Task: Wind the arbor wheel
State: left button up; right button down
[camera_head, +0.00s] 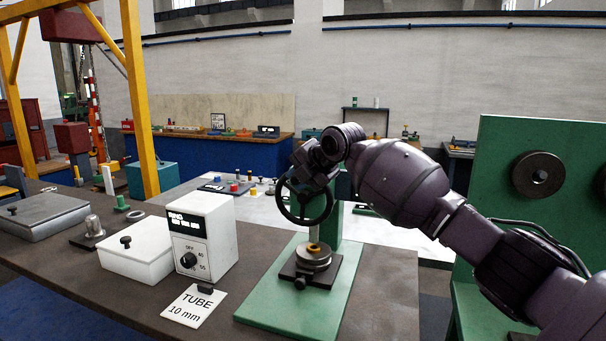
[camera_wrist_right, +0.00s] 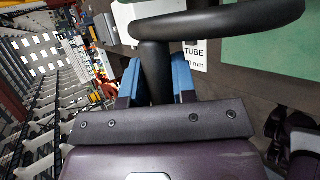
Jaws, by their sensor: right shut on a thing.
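The arbor wheel (camera_head: 284,212) is a black handwheel on a green arbor press (camera_head: 327,225), which stands on a green base plate. In the right wrist view its thick dark rim (camera_wrist_right: 225,22) crosses the top, and a dark upright handle (camera_wrist_right: 154,72) stands between my blue fingers. My right gripper (camera_wrist_right: 156,80) is shut on this handle. In the head view my dark right arm comes in from the right, and the wrist and gripper hide the wheel's upper part. Under the wheel, a brass-coloured piece sits on a round steel die (camera_head: 313,257). My left gripper is not in view.
On the brown bench left of the press are a white control box (camera_head: 204,235) with a dial, a "TUBE 10 mm" card (camera_head: 193,306) and a white lidded box (camera_head: 137,256). A green panel (camera_head: 500,200) with round discs stands at the right, behind my arm.

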jog(key=shift+a, duration=0.25)
dwell(0.4)
jog(key=c, duration=0.9)
grip_release()
jog(key=shift+w, duration=0.1)
jog(key=v, duration=1)
jog(key=shift+s+r, duration=0.2)
jog(key=shift+r, duration=0.25)
